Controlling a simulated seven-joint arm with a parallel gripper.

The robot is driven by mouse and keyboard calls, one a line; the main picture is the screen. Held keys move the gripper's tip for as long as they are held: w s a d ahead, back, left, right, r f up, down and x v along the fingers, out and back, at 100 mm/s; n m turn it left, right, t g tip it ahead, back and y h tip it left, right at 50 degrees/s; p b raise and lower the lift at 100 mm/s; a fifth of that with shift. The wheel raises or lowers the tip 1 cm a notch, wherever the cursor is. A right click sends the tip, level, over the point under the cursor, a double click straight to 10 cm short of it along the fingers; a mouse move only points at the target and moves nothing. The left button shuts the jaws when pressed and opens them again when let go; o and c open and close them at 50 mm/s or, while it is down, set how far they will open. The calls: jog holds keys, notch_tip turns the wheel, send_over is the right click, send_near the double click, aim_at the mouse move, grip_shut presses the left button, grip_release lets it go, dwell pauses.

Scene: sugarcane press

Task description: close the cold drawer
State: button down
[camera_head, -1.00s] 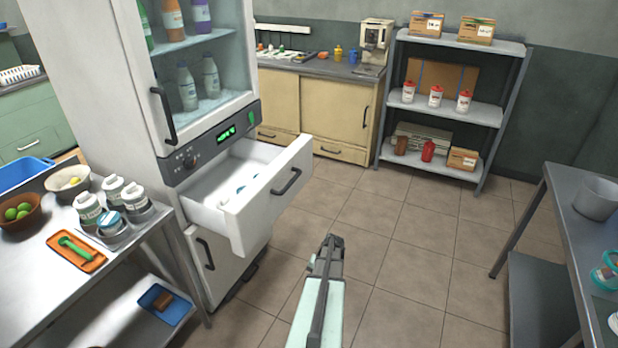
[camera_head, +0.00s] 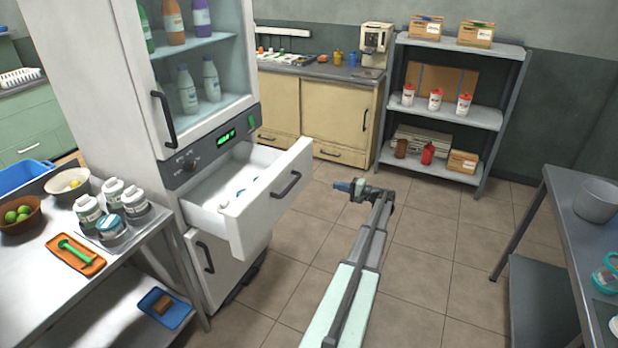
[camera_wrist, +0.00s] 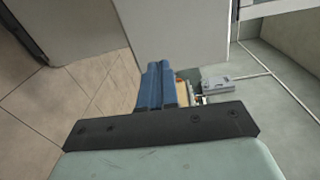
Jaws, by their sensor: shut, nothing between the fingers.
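The cold drawer (camera_head: 262,205) is pulled out of the white fridge cabinet, below its control panel (camera_head: 212,148). Its white front carries a dark bar handle (camera_head: 286,185). A few small items lie inside. My gripper (camera_head: 338,186) is to the right of the drawer front in the head view, with its blue fingertips pointing left toward it and a visible gap between them. In the wrist view, the blue fingers (camera_wrist: 157,86) are together and hold nothing. A pale upright surface stands beyond them; I cannot tell whether it is the drawer.
A metal table (camera_head: 148,232) with bottles, bowls and an orange tray stands at the left. Another grey table (camera_head: 573,215) stands at the right. Shelves (camera_head: 487,115) stand at the back. The tiled floor between is clear. A lower door (camera_head: 222,270) sits under the drawer.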

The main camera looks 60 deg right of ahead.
jog(key=w+r+n, duration=0.1)
jog(key=w, duration=1.3)
jog(key=shift+a+t, duration=0.2)
jog(key=shift+t, duration=0.1)
jog(key=shift+w, duration=0.15)
send_over(257, 173)
jog(key=s, duration=0.2)
jog(key=shift+s+a, duration=0.1)
jog(key=shift+w, duration=0.8)
jog(key=shift+w+r, duration=0.1)
jog(key=shift+w, duration=0.1)
jog(key=s, duration=1.5)
jog(key=shift+s, duration=0.1)
